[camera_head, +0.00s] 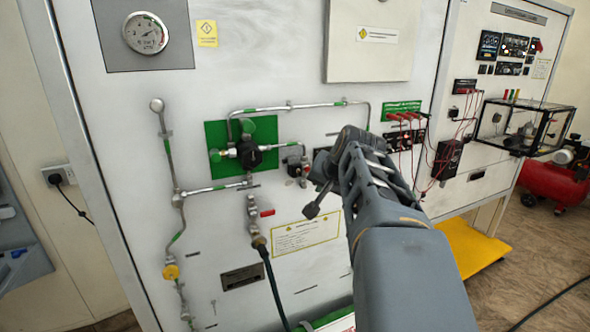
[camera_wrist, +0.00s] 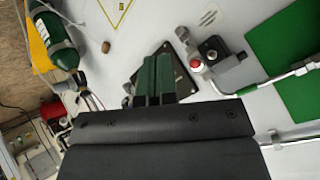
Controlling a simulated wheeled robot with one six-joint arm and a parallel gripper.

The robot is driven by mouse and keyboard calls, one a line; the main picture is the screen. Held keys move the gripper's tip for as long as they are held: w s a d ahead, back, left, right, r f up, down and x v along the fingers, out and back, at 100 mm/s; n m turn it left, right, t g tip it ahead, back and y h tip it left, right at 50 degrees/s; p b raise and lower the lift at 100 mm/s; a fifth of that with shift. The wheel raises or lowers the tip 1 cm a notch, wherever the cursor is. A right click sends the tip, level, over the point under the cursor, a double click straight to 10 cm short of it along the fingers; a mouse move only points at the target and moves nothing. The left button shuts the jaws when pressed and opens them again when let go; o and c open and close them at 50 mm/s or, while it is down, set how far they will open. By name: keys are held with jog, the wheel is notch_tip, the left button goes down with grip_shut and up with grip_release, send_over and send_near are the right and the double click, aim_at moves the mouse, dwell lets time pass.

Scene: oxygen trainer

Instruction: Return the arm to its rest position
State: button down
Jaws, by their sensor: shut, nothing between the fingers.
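My arm (camera_head: 400,240) reaches up from the lower right in the head view, in front of the white panel. Its wrist end is near the middle, beside the valve pipework. My gripper (camera_wrist: 154,68) shows in the wrist view with its two dark fingers together and nothing between them. The fingers point at a black square plate (camera_wrist: 176,68) on the panel. I cannot tell whether they touch it. In the head view the fingertips are hard to make out against the dark fittings, and the arm hides part of the panel behind it.
A green plate with a black valve (camera_head: 250,155) and metal pipes lies left of the arm. A red-buttoned fitting (camera_wrist: 196,63) is close right of the fingers. A hose (camera_head: 270,280) hangs below. A clear box (camera_head: 525,125) and red tank (camera_head: 555,183) are at right.

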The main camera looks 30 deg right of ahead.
jog(key=s+a+f+n+g+y, duration=0.1)
jog(key=s+a+f+n, duration=0.4)
jog(key=a+f, duration=0.5)
jog(key=s+a+f+n+g+y, duration=0.1)
jog(key=s+a+f+n+g, duration=0.3)
jog(key=a+f, duration=0.6)
jog(key=shift+s+f+n, duration=0.35)
jog(key=shift+s+n, duration=0.25)
jog(key=shift+s, duration=0.05)
jog(key=c, duration=1.8)
grip_release()
